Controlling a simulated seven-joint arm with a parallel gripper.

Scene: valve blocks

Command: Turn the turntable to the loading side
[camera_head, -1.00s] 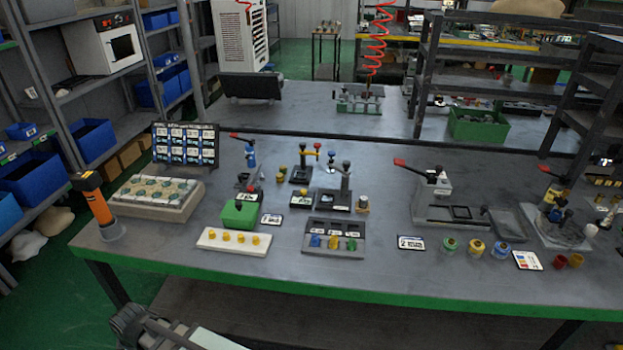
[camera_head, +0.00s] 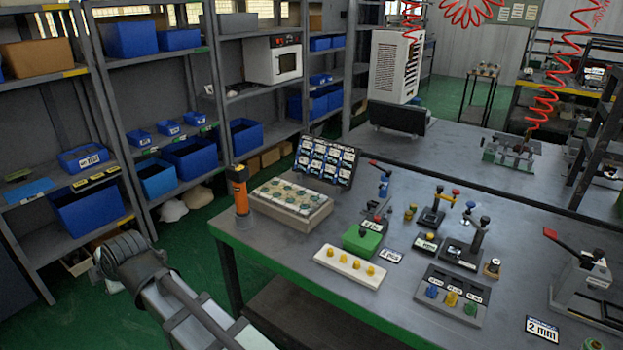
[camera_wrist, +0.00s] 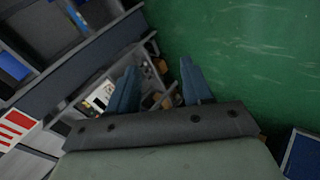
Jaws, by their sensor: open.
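I cannot make out a turntable for certain in the head view. A grey fixture with a red-handled clamp (camera_head: 590,280) stands on the workbench (camera_head: 420,208) at the right edge, partly cut off. Small clamp stands (camera_head: 466,250) stand left of it. My gripper (camera_wrist: 158,65) shows in the wrist view with its two blue-grey fingers apart and nothing between them. It is over the green floor (camera_wrist: 240,60) beside shelving, away from the bench fixtures. My arm shows at the lower left of the head view; its fingers are not seen there.
A grey shelf rack with blue bins (camera_head: 88,207) stands at the left. On the bench are an orange-and-black post (camera_head: 240,190), a tray of round parts (camera_head: 290,205), a label board (camera_head: 325,160), a green box (camera_head: 361,240) and a white strip with yellow knobs (camera_head: 350,266).

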